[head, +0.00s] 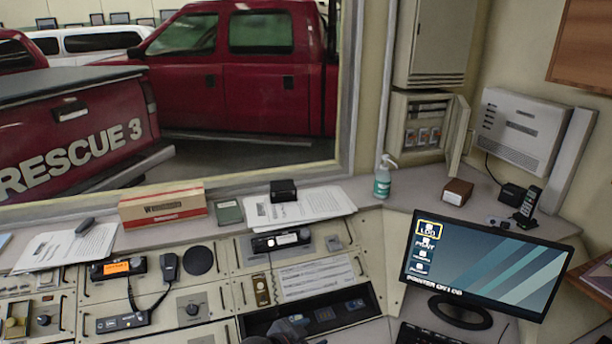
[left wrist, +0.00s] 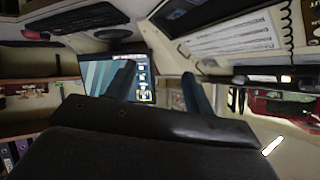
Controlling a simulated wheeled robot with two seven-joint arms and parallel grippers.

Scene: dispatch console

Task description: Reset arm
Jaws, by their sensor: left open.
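My left gripper (left wrist: 157,82) is open in the left wrist view, with its two dark fingers apart and nothing between them. In the head view, a dark piece that looks like part of my left arm or gripper (head: 287,330) shows at the bottom edge, over the dark recess in the console. Most of that arm is out of the picture. My right gripper is not in either view.
The sloped console carries radios (head: 118,268), a handset (head: 170,266) and knobs. A monitor (head: 487,265) stands at the right, also seen in the left wrist view (left wrist: 97,72). Papers (head: 300,206), a sanitizer bottle (head: 382,178) and a brown box (head: 457,192) sit on the ledge.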

